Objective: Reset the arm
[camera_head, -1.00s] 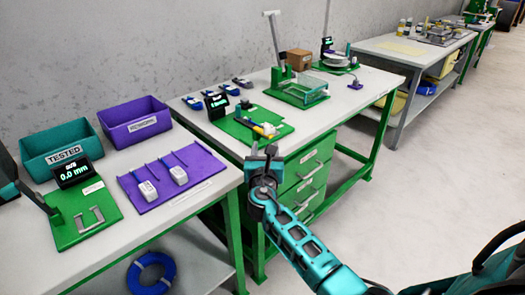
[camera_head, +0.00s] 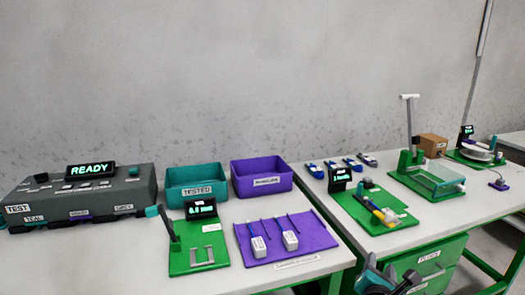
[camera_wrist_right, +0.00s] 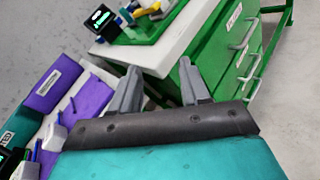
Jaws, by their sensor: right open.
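My right gripper (camera_head: 390,278) shows at the bottom edge of the head view, in front of the green drawer cabinet (camera_head: 428,262). In the right wrist view its two grey fingers (camera_wrist_right: 160,88) are apart with nothing between them. It is in the open air beside the gap between the two tables, touching nothing that I can see. Most of the right arm is below the head view. My left gripper is not in view.
The left table holds a grey tester reading READY (camera_head: 85,192), a teal bin (camera_head: 196,184), a purple bin (camera_head: 262,178), a green fixture (camera_head: 200,256) and a purple tray (camera_head: 318,236). The right table (camera_head: 450,213) holds green fixtures.

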